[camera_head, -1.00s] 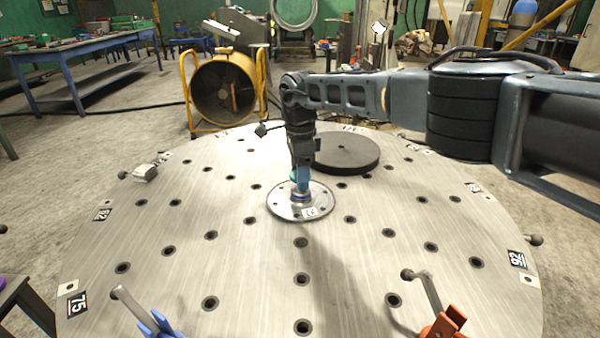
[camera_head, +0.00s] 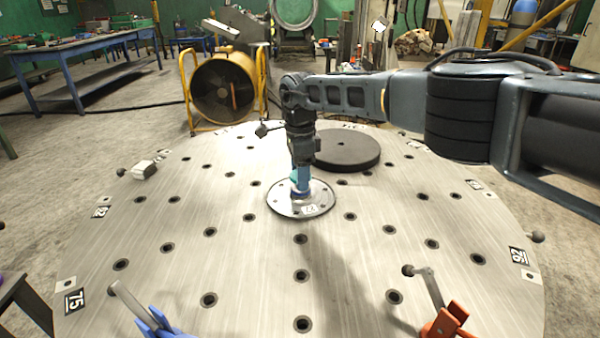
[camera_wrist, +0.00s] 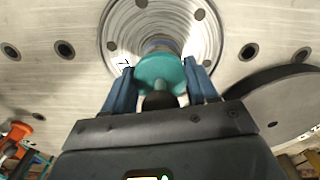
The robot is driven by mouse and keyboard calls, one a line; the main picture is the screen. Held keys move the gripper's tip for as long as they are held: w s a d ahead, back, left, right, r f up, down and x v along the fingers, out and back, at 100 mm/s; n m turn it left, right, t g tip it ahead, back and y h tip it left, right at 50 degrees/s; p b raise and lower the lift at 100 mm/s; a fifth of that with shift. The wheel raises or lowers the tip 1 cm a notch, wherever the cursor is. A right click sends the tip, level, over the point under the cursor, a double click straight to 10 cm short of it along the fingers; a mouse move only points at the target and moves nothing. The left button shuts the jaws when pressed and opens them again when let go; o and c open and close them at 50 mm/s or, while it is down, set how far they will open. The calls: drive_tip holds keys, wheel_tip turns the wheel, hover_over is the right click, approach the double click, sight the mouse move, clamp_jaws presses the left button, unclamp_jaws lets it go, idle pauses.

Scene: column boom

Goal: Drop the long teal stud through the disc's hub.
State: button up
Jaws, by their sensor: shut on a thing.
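The metal disc (camera_head: 285,206) lies on the round perforated table. It also shows in the wrist view (camera_wrist: 205,32), with small holes around its face. My gripper (camera_head: 301,188) points down over the middle of the disc. In the wrist view its two blue fingers (camera_wrist: 160,82) are shut on the teal stud (camera_wrist: 160,70), holding it by its wide round head. The stud's lower part points at the disc's hub (camera_wrist: 158,44). The head and fingers hide most of the hub, so I cannot tell how far the stud is inside it.
A dark round plate (camera_head: 345,150) lies on the table (camera_head: 235,285) just behind and right of the disc. An orange clamp (camera_head: 445,320) and a blue clamp (camera_head: 158,322) stand at the front edge. A small pale block (camera_head: 143,168) sits at the left rim.

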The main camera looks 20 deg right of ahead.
drive_tip(key=shift+f+b, duration=0.5)
drive_tip(key=shift+f, duration=0.3)
idle(0.8)
drive_tip(key=shift+s+a+p, duration=0.2)
drive_tip(key=shift+a+p, duration=0.1)
drive_tip(key=shift+p, duration=0.3)
idle(2.5)
drive_tip(key=shift+d+f+b, duration=0.1)
drive_tip(key=shift+f+b, duration=0.3)
drive_tip(key=shift+b, duration=0.05)
idle(1.2)
drive_tip(key=o, duration=0.8)
drive_tip(key=shift+r, duration=0.1)
drive_tip(key=shift+r+p, duration=2.9)
drive_tip(key=shift+r, duration=0.75)
